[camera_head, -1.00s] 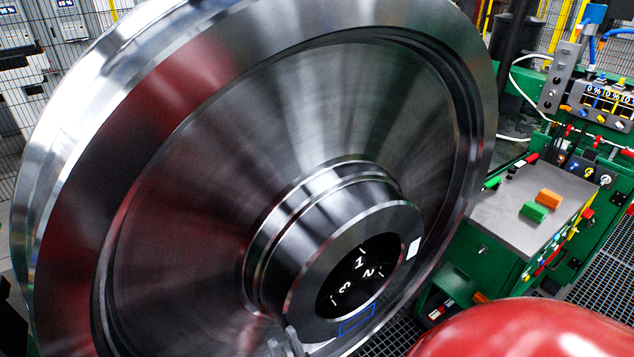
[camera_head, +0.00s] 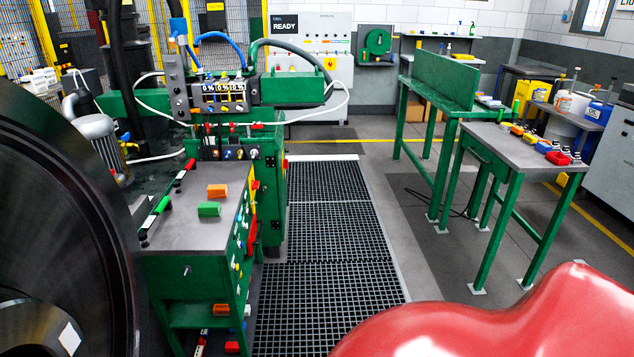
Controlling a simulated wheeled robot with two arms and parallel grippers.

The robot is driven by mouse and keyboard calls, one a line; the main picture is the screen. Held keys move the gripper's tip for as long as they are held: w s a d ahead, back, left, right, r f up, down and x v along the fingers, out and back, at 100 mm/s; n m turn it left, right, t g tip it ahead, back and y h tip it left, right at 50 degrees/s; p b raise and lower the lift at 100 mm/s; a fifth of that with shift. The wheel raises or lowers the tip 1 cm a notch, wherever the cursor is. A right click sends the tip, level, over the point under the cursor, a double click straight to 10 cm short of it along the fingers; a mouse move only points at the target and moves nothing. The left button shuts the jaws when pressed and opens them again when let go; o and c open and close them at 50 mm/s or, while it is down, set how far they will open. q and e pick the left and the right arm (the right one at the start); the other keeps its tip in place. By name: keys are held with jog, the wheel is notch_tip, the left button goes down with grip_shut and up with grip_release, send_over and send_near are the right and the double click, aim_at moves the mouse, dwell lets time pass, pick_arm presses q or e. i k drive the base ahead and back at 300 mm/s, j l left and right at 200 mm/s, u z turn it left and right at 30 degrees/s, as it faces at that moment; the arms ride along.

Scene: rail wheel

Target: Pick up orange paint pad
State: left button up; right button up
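An orange paint pad (camera_head: 217,191) lies on the grey top of the green machine cabinet (camera_head: 180,226), left of the middle of the head view. A green pad (camera_head: 209,209) lies just in front of it on the same top. Another orange block (camera_head: 221,309) shows low on the cabinet's lower shelf. Neither of my grippers is in view.
A large steel wheel (camera_head: 60,200) fills the left edge. A control panel (camera_head: 222,95) stands behind the cabinet. Floor grating (camera_head: 325,240) lies open to its right. Green workbenches (camera_head: 520,150) with coloured items stand at the right. A red rounded surface (camera_head: 500,325) covers the bottom right.

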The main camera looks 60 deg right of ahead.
aim_at(213, 192)
jog(key=j+z, duration=0.1)
jog(key=z, duration=0.35)
jog(key=i+j+z, duration=0.1)
jog(key=z, duration=0.3)
jog(key=j+z, duration=0.2)
jog(key=z, duration=0.25)
jog(key=i+l+u, duration=0.2)
jog(key=i+l, duration=0.3)
